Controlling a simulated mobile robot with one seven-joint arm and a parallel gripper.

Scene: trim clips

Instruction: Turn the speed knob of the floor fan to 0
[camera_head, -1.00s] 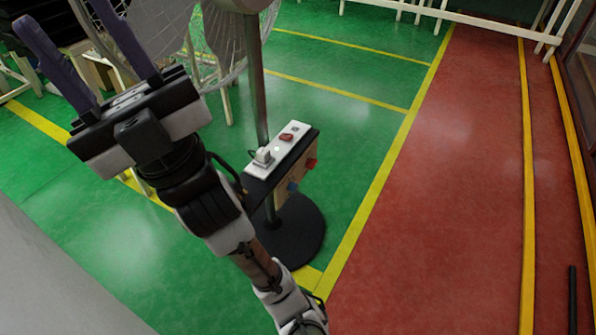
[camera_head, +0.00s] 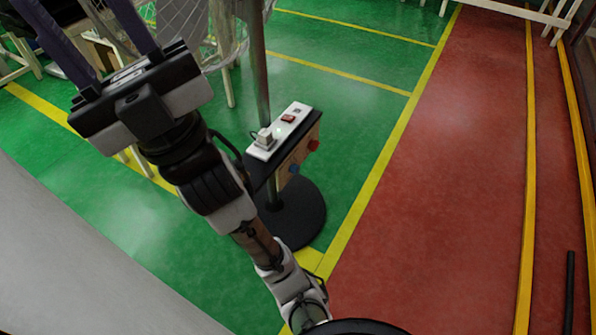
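The floor fan (camera_head: 262,75) stands on a round black base (camera_head: 298,222), with its wire cage at the top, cut off by the frame edge. A small box on its pole has a white top panel with a red switch (camera_head: 288,118) and a plug (camera_head: 264,139). The box's wooden side carries a red knob (camera_head: 313,145) and a blue knob (camera_head: 294,169). I cannot tell which is the speed knob or read any setting. My gripper (camera_head: 85,15) is raised at upper left, fingers spread wide and empty, apart from the box. Its fingertips run near the top edge.
Green floor with yellow lines surrounds the fan. A red walkway (camera_head: 440,180) to the right is clear, with a black rod (camera_head: 569,290) near its right edge. White rails (camera_head: 520,12) stand at the back. A grey surface (camera_head: 70,260) fills the lower left.

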